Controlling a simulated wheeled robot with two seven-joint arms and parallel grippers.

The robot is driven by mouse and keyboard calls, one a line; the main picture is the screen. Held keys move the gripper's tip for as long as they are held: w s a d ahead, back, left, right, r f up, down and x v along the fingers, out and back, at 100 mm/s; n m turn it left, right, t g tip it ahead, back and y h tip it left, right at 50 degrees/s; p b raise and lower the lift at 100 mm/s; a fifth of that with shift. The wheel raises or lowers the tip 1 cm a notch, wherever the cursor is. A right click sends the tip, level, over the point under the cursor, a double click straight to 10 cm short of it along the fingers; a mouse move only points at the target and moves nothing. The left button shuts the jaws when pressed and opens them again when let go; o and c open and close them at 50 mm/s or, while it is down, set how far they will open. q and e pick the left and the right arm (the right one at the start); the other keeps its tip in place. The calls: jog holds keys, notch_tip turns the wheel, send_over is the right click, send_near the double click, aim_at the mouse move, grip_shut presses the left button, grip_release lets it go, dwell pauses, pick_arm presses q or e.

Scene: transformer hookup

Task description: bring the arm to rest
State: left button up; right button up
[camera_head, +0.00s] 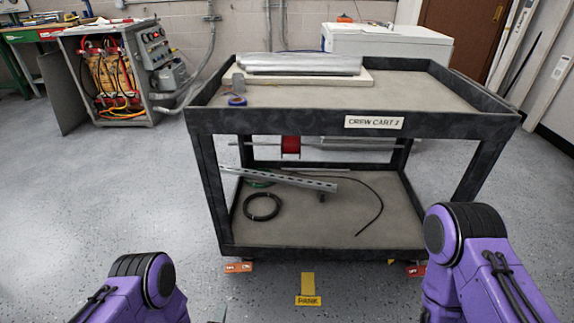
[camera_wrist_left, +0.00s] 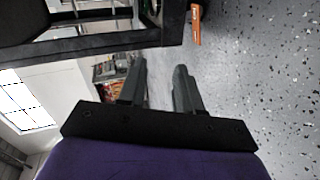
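My left gripper (camera_wrist_left: 159,66) shows in the left wrist view with its two dark fingers apart and nothing between them. In the head view its purple arm (camera_head: 140,292) comes in at the lower left, and the gripper is almost wholly below the picture edge. My right arm (camera_head: 485,270) stands at the lower right, bent, in front of the cart's right corner. The right gripper is out of view. No object is seen in either hand.
A black cart (camera_head: 290,122) labelled CREW CART 2 stands ahead, with a silver roll (camera_head: 302,63) on top and a black cable coil (camera_head: 262,207) below. An open grey cabinet (camera_head: 138,70) with wires stands at the left. Floor is free on the left. A yellow PARK mark (camera_head: 308,300) lies in front.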

pick_arm(q)
jog(key=s+a+r+m+g+y, duration=0.2)
jog(key=s+a+m+g, duration=0.35)
jog(key=s, duration=0.65)
jog(key=s+a+r+m+g+y, duration=0.2)
jog(key=s+a+m+g, duration=0.3)
jog(key=s, duration=0.6)
notch_tip(320, 180, down, 18)
jog(key=g+b, duration=0.2)
jog(key=b, duration=1.6)
pick_arm(e)
notch_tip(320, 180, down, 18)
jog(key=s+r, duration=0.1)
pick_arm(q)
notch_tip(320, 180, up, 39)
jog(key=n+t+p, duration=0.1)
jog(key=p, duration=3.8)
jog(key=shift+w+n, duration=0.35)
pick_arm(e)
notch_tip(320, 180, up, 38)
jog(key=w, duration=0.1)
